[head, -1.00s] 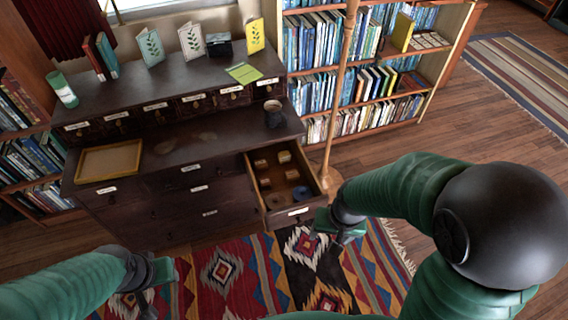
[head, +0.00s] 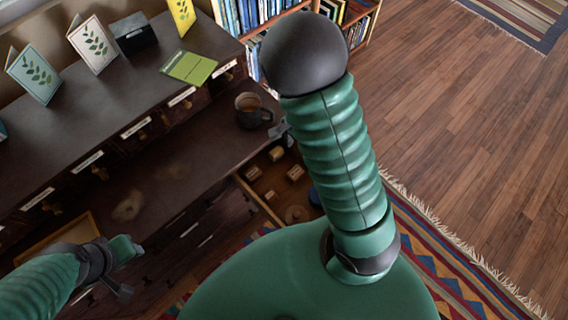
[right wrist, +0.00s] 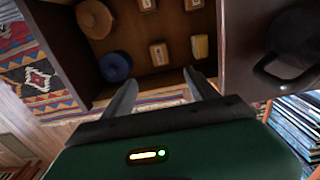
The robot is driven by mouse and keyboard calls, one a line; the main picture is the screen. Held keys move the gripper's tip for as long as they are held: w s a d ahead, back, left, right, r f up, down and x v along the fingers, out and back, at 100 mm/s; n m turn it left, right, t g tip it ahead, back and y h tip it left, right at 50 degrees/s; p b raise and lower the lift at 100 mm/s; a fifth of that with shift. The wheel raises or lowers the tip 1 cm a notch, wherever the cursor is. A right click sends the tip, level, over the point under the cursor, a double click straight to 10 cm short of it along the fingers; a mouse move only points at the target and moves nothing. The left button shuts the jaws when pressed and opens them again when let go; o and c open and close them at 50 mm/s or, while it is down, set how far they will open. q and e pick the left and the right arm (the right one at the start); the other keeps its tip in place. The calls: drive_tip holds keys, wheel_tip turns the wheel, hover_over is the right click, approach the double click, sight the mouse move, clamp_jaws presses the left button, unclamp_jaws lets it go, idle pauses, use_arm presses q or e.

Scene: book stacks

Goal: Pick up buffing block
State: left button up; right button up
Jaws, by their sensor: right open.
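The open drawer (head: 250,196) holds several small tan blocks, one of them (head: 295,173) near its middle. In the right wrist view, a labelled block (right wrist: 158,53) and a yellower block (right wrist: 200,46) lie past the fingers. I cannot tell which is the buffing block. My right gripper (right wrist: 163,93) is open and empty above the drawer, fingertips apart from the blocks. In the head view, it (head: 282,132) is mostly hidden behind my own arm. My left gripper (head: 128,266) is away from the drawer, over the cabinet's left part; its jaws are unclear.
A blue round thing (right wrist: 116,66) and a brown round thing (right wrist: 95,18) share the drawer. A dark mug (head: 252,110) stands on the cabinet top just behind the drawer. Cards and a green booklet (head: 189,67) are on the upper shelf.

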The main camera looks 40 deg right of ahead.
drive_tip(key=b, duration=0.3)
hover_over(296, 172)
drive_tip(key=s, duration=0.1)
drive_tip(key=f, duration=0.7)
drive_tip(key=shift+d, duration=0.4)
drive_tip(key=f, duration=0.1)
drive_tip(key=f+b, duration=0.1)
drive_tip(key=f, duration=0.1)
drive_tip(key=shift+w+f+b, duration=0.15)
drive_tip(key=shift+w+b, duration=0.15)
drive_tip(key=shift+a+f, duration=0.1)
drive_tip(key=shift+f, duration=0.2)
drive_tip(key=f+b, duration=0.1)
drive_tip(key=f, duration=0.2)
drive_tip(key=f+b, duration=0.1)
drive_tip(key=shift+w+a+f+b, duration=0.2)
drive_tip(key=shift+a+f+b, duration=0.1)
drive_tip(key=shift+f, duration=0.1)
drive_tip(key=shift+w+f, duration=0.1)
drive_tip(key=shift+f, duration=0.1)
use_arm(q)
wheel_tip(296, 172, down, 7)
drive_tip(key=s, duration=0.1)
use_arm(e)
drive_tip(key=shift+r, duration=0.15)
drive_tip(key=shift+c, duration=1.1)
use_arm(q)
drive_tip(key=shift+s+d, duration=0.1)
use_arm(e)
clamp_jaws()
